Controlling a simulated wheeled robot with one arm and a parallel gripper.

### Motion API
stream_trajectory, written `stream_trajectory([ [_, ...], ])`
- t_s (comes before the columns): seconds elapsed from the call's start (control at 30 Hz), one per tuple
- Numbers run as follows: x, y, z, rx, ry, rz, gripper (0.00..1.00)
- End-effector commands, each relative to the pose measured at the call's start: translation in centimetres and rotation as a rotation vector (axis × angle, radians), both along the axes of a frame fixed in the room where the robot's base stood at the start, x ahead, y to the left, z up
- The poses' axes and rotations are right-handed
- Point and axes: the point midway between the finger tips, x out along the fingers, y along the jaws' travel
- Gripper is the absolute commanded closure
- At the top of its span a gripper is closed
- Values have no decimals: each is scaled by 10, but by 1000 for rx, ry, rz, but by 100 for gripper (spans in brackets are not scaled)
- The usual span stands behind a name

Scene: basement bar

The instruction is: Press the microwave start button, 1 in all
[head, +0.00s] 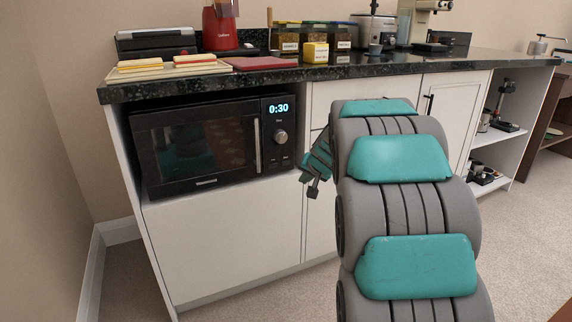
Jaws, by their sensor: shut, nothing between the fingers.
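The black microwave (190,146) sits in an open bay under the counter, at the left in the head view. Its display (279,108) reads 0:30. A round knob (281,136) is below the display, with small buttons (279,161) under it; their labels are too small to read. The microwave door looks closed, with a vertical handle (257,146). My gripper (314,188) is shut and empty, just right of the microwave's control panel in the picture and apart from the buttons. My arm partly hides it.
The dark counter (300,73) overhangs the microwave. It carries cutting boards (170,70), a red blender (220,28), small jars and coffee machines. White cabinet doors (450,110) and open shelves (500,135) stand at right. Carpet floor is free in front.

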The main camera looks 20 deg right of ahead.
Motion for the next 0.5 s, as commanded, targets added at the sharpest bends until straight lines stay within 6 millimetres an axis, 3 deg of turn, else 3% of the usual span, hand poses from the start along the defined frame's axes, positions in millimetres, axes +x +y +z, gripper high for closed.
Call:
stream_trajectory([
  [0.5, 59, 3, 4, -2, 1, 3, 100],
])
